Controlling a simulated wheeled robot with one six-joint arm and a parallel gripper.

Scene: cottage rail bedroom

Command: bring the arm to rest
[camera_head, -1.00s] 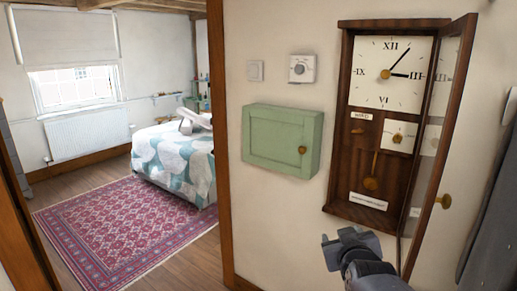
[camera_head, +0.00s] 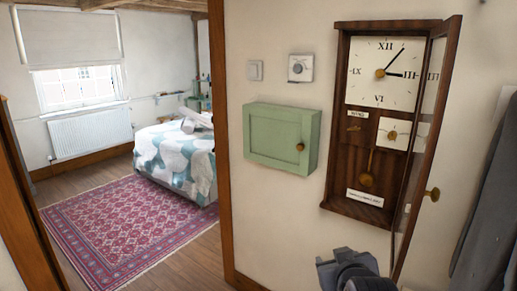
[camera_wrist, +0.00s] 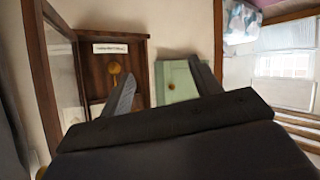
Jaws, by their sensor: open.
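My gripper (camera_head: 343,262) is at the bottom of the head view, below the wall clock and in front of the wall. In the wrist view its two fingers (camera_wrist: 165,80) stand apart with nothing between them. The wall clock (camera_head: 336,150) has a dark wooden case and a white dial, and its glass door (camera_head: 425,150) stands open to the right. In the wrist view the lower clock case (camera_wrist: 140,65) lies beyond the left finger, and the green cabinet (camera_wrist: 178,80) lies beyond the right finger.
The green wall cabinet (camera_head: 282,138) is shut, left of the clock. A thermostat (camera_head: 300,68) and a switch (camera_head: 255,70) are above it. A doorway on the left opens to a room with a rug (camera_head: 125,235) and a bed (camera_head: 178,160). A dark garment (camera_head: 480,210) hangs at right.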

